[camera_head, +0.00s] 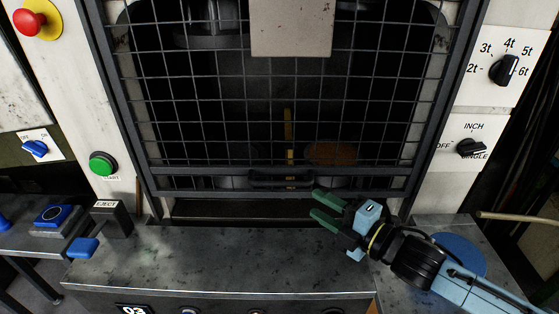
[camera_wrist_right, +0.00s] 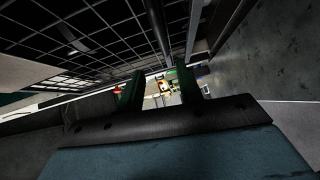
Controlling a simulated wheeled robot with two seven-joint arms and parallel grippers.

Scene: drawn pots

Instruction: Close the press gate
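The press gate (camera_head: 180,183) is a black wire-mesh panel in a dark frame, in the middle of the head view. It is lowered over most of the press opening, with a dark gap under its bottom rail. A dark bar handle (camera_head: 283,180) runs across its lower middle. My right gripper (camera_head: 316,204) has green fingers, open and empty, just below and right of the handle, pointing left. I cannot tell whether it touches the gate. The right wrist view shows its parted fingers (camera_wrist_right: 160,88) with the mesh (camera_wrist_right: 90,35) beside them. My left gripper is not in view.
A grey metal table (camera_head: 220,262) lies below the gate. On the left are a red stop button (camera_head: 28,21), a green start button (camera_head: 102,163) and an eject lever (camera_head: 83,248). Right are two dials (camera_head: 503,70) and a blue disc (camera_head: 461,252).

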